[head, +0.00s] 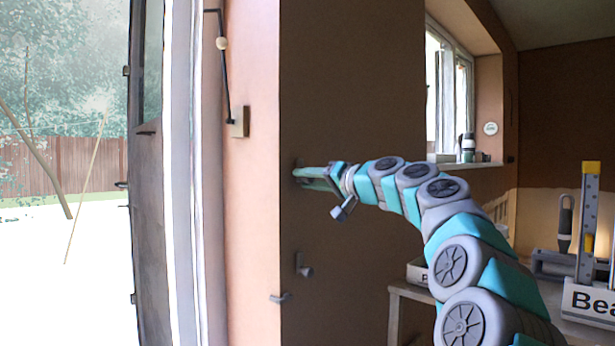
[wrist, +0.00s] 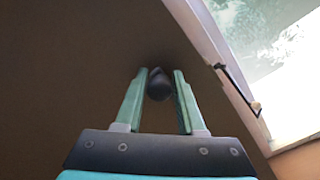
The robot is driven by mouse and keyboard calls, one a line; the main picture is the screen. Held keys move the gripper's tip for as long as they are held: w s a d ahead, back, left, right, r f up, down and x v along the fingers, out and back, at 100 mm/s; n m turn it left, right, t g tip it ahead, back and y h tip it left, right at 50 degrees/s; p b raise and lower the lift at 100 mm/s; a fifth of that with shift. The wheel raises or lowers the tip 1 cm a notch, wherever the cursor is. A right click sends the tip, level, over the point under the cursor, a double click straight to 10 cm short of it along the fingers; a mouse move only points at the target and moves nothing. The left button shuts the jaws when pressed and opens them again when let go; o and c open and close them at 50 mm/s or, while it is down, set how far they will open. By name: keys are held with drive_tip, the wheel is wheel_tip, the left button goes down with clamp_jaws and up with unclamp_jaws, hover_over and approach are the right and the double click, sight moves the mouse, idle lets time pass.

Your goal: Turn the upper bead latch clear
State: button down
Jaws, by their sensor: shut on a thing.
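The upper latch shows as a dark rounded knob (wrist: 158,85) between my fingertips in the wrist view. In the head view only a small dark part of it (head: 298,164) shows at the brown wall, near the corner. My gripper (head: 302,174) reaches left to it, with its teal fingers closed on the knob from both sides; the gripper also shows in the wrist view (wrist: 161,76). The fingers hide most of the latch in the head view, so I cannot tell its turn angle. A lower latch (head: 304,267) sits below on the same wall.
A small grey peg (head: 280,297) juts out at the corner, low down. A bench (head: 408,292) and a labelled box (head: 590,301) stand at the right.

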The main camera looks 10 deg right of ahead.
drive_tip(key=shift+d+r, duration=0.3)
drive_tip(key=shift+r, duration=0.15)
drive_tip(key=c, duration=0.9)
unclamp_jaws()
drive_tip(key=o, duration=0.3)
drive_tip(key=shift+w+f, duration=0.1)
drive_tip(key=shift+f, duration=0.05)
drive_tip(key=shift+f, duration=0.15)
drive_tip(key=b+v, duration=0.1)
drive_tip(key=v, duration=0.6)
drive_tip(key=shift+s+d, duration=0.2)
drive_tip(key=shift+s, duration=0.15)
